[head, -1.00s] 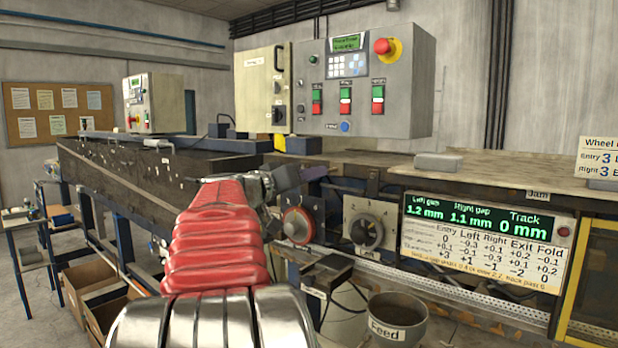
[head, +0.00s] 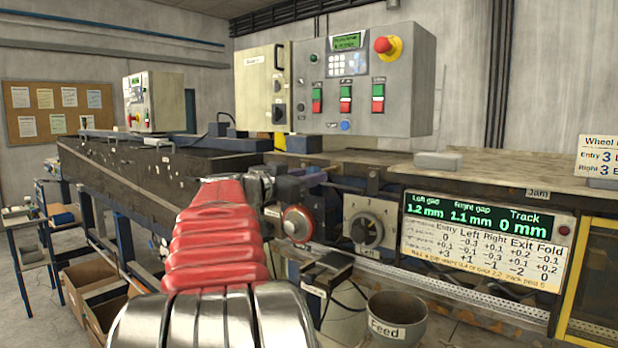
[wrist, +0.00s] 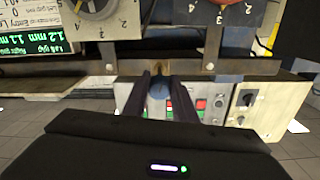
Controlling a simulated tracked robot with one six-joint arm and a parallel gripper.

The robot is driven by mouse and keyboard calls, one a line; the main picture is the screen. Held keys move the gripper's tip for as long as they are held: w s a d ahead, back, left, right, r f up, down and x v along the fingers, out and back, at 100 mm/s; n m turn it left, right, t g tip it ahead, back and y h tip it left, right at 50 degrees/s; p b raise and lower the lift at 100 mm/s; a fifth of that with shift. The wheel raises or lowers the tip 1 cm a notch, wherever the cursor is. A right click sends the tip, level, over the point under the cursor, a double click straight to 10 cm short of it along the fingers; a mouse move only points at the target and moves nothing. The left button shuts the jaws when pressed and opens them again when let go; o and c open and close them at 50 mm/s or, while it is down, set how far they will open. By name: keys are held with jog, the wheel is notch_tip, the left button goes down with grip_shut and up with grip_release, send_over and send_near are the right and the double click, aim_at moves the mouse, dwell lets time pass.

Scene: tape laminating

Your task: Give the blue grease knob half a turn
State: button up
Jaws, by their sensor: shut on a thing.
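In the head view my red-sleeved arm reaches forward to the machine's front side. My gripper (head: 289,188) shows there only as a dark shape beyond the arm's end, and the knob cannot be made out in that view.
A gap display (head: 487,220) is farther right. A feed cup (head: 397,318) stands below. A control box (head: 365,80) rises behind.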

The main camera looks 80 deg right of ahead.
jog(key=shift+w, duration=0.25)
jog(key=o, duration=0.8)
jog(key=shift+d, duration=0.1)
jog(key=shift+o, duration=1.2)
jog(key=shift+r, duration=0.1)
jog(key=v, duration=1.4)
jog(key=shift+s, duration=0.2)
